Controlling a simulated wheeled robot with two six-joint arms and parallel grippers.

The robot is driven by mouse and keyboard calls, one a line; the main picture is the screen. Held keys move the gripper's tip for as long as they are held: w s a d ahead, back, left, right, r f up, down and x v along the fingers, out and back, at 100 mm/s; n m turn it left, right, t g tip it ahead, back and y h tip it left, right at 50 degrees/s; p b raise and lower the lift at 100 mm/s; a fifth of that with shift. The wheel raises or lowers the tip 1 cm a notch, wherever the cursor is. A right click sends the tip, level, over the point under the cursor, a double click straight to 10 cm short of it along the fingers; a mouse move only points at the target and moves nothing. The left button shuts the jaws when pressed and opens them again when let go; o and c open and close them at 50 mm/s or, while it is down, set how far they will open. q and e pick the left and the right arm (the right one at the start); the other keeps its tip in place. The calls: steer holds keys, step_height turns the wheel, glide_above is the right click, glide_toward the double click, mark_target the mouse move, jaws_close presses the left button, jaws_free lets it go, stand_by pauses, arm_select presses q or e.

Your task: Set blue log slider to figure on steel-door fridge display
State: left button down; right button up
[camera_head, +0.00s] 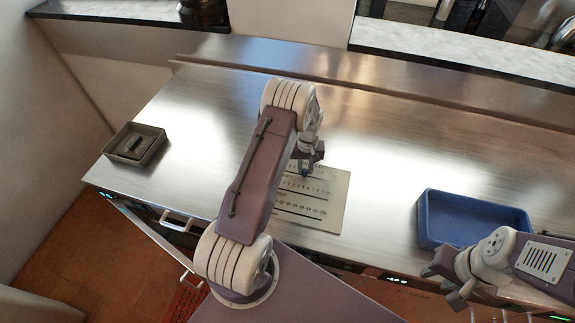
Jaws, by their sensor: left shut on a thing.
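A pale log plate (325,205) with printed scales in rows lies flat on the steel counter, partly hidden behind my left arm. The small blue slider (304,172) sits by the upper row of the plate. My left gripper (305,163) points down over it and is shut on it. Small lit displays show along the counter's front edge: one at the left (105,194), one near the middle (397,279), one green at the right (560,318). Their figures are too small to read, and I cannot tell which is the steel-door fridge's. My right gripper (443,287) is open and empty near the front edge.
A blue tray (428,222) stands on the counter at the right, close to my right arm. A small dark tray (152,155) with a dark block stands at the left. A door or drawer (150,232) is open below the counter's left front. The counter's back is clear.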

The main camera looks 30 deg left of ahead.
mark_target(325, 181)
arm_select(q)
steer(key=d, duration=0.2)
steer(key=w+d, duration=0.1)
steer(key=d, duration=0.2)
steer(key=w+d+b, duration=0.1)
steer(key=d, duration=0.1)
steer(key=shift+w+d, duration=0.2)
steer(key=shift+d, duration=0.15)
steer(key=c, duration=1.2)
jaws_free()
steer(key=shift+c, duration=0.2)
steer(key=shift+s+r, duration=0.1)
steer(key=shift+r, duration=0.15)
step_height(325, 181, up, 9)
steer(key=b, duration=0.2)
steer(key=shift+f+b, duration=0.2)
steer(key=shift+b, duration=0.1)
